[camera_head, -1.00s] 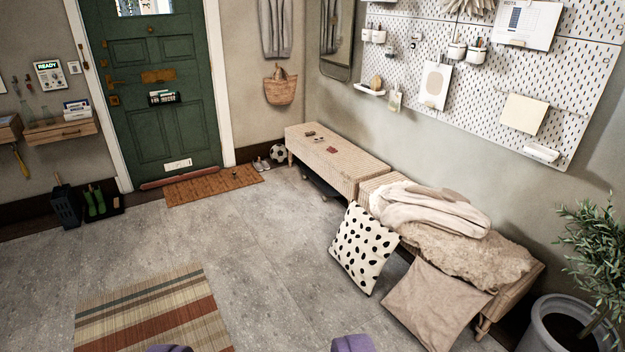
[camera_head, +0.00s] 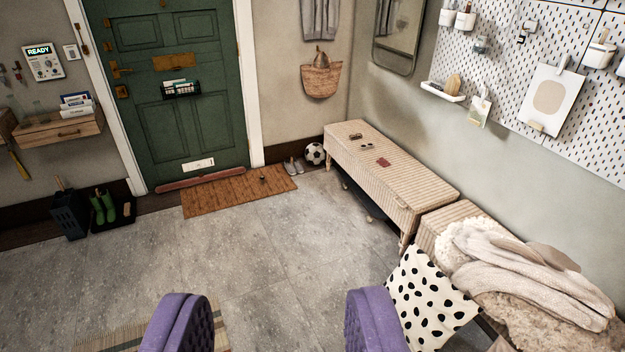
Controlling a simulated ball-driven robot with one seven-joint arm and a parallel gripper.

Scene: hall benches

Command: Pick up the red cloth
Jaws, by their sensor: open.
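A small red item, likely the red cloth (camera_head: 383,162), lies flat on top of the far woven bench (camera_head: 345,147), near its middle. It is too small to make out any folds. My gripper (camera_head: 275,325) shows as two purple padded fingers at the bottom of the view. The gripper is well short of the bench and touches nothing.
A spotted cushion (camera_head: 432,300) leans against the near bench (camera_head: 450,217), which holds blankets (camera_head: 520,272). A football (camera_head: 315,153) and shoes (camera_head: 293,167) lie by the wall beyond the far bench. The grey floor (camera_head: 280,240) ahead is clear up to the doormat (camera_head: 238,189).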

